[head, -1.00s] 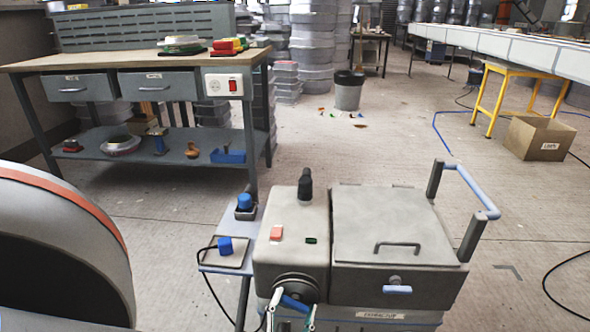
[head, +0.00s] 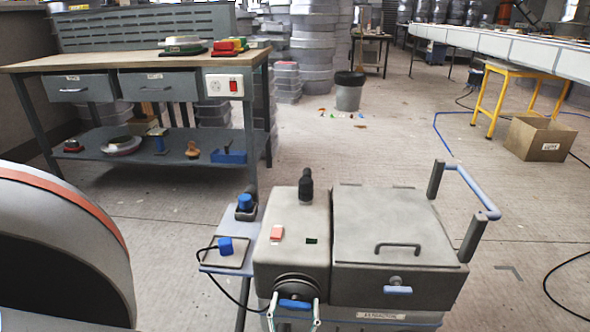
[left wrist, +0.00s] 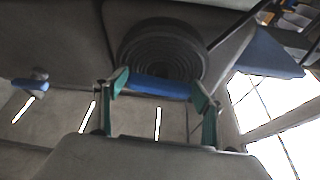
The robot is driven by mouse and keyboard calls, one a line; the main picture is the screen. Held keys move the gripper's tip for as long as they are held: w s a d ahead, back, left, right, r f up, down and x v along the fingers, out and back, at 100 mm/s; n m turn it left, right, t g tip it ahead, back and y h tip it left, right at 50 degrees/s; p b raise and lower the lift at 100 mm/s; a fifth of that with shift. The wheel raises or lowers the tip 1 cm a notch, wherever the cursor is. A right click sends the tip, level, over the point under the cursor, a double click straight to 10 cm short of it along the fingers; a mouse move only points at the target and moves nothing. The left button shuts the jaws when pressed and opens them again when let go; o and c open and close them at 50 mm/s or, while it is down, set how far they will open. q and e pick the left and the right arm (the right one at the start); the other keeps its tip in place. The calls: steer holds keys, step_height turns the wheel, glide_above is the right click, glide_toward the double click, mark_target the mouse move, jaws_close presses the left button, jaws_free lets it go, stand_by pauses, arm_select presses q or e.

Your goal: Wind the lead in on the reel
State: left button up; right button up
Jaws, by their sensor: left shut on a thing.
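The dark round reel (head: 291,283) is on the front of the grey machine (head: 291,240). It also shows in the left wrist view (left wrist: 160,45) as a ribbed disc. A blue grip bar (head: 295,304) lies level across its lower front; it shows in the wrist view too (left wrist: 158,87). My left gripper (head: 294,301) is shut on this blue bar, one teal-tipped finger at each end. The black lead (head: 222,293) hangs in a loop from the blue plug (head: 225,246) down toward the machine's front. My right gripper is out of view.
The plug rests on a side shelf (head: 213,268) near a blue knob (head: 245,202). The machine has a lidded box (head: 380,222) and a push handle (head: 470,190) at right. A workbench (head: 130,62) stands behind left. Floor beyond the machine is mostly clear.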

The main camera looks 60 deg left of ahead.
mark_target(295, 302)
arm_select(q)
steer(key=shift+a+r, duration=0.1)
steer(key=shift+a, duration=0.05)
steer(key=o, duration=1.4)
steer(key=shift+r, duration=4.95)
